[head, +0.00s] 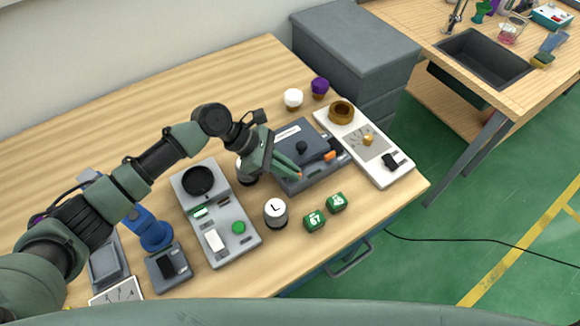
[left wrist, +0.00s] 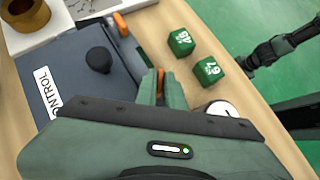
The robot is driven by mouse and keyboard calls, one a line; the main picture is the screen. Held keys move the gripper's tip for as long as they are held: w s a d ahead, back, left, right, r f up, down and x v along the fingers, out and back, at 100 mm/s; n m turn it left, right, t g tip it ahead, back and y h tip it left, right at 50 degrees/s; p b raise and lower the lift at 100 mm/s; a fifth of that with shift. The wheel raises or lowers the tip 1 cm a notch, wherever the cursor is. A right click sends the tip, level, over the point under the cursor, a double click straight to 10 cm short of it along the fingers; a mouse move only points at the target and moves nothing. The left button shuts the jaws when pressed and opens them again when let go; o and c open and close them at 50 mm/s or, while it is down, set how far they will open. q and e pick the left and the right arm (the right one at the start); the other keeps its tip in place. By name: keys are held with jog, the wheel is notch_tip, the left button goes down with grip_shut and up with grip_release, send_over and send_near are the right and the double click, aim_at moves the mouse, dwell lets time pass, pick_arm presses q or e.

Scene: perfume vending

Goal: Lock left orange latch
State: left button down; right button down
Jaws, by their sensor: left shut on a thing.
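A grey-blue control box (head: 292,133) with a black knob on its lid sits on the wooden table. It also shows in the left wrist view (left wrist: 75,65). The left orange latch (left wrist: 160,82) is on the front edge, mostly hidden between the fingers. My left gripper (head: 297,173) reaches over the box's left front and is shut on that latch. The right orange latch (head: 330,155) is apart from the gripper; it also shows in the left wrist view (left wrist: 121,24). Whether the lid is fully down is hard to tell.
A grey device with a green button (head: 220,230) is to the left. A white panel with a gold ring (head: 385,170) is close on the right.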

pick_arm(q)
jog(key=shift+w+r+m+g, duration=0.15)
jog(key=shift+m+g, duration=0.45)
jog(key=shift+m, duration=0.3)
jog(key=m+g, duration=0.1)
jog(key=m+g+y, duration=0.1)
jog(key=shift+w+d+m+b, duration=0.15)
jog(key=shift+m+b, duration=0.2)
jog(key=shift+m, duration=0.05)
jog(key=m+g+b, duration=0.1)
jog(key=m+g+y+b, duration=0.1)
jog(key=m, duration=0.1)
jog(key=shift+w+d+f+y, duration=0.1)
jog(key=shift+f+y, duration=0.1)
jog(key=shift+y, duration=0.1)
jog(key=shift+r+m+g+y+b, duration=0.1)
jog(key=shift+m+g+y+b, duration=0.55)
jog(key=shift+m+b, duration=0.6)
jog(key=c, duration=1.8)
grip_release()
